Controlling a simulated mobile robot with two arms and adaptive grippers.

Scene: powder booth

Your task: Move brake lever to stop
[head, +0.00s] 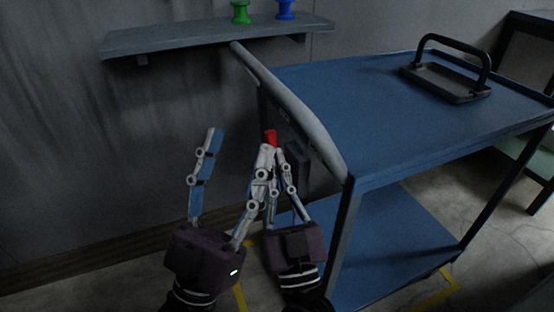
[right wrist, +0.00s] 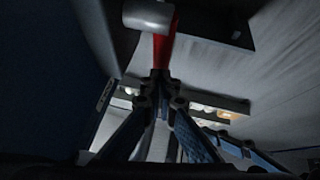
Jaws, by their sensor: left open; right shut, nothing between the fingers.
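The brake lever shows as a short red piece (head: 271,138) below the grey push handle of the blue cart, at its near left end. In the right wrist view the red lever (right wrist: 165,48) stands just beyond the fingertips. My left gripper (head: 239,141) is open, its fingers spread; its right finger overlaps the lever's lower part in the head view. My right gripper (head: 275,154) is shut and empty, its tips close below the lever; it also shows in the right wrist view (right wrist: 158,76). I cannot tell whether either gripper touches the lever. The lever's base is hidden.
The blue cart (head: 390,115) has a grey curved handle (head: 290,105) and carries a black tray with a raised bar (head: 447,82). A wall shelf (head: 205,37) holds a green spool (head: 240,12) and a blue spool (head: 285,9). Floor left of the cart is narrow.

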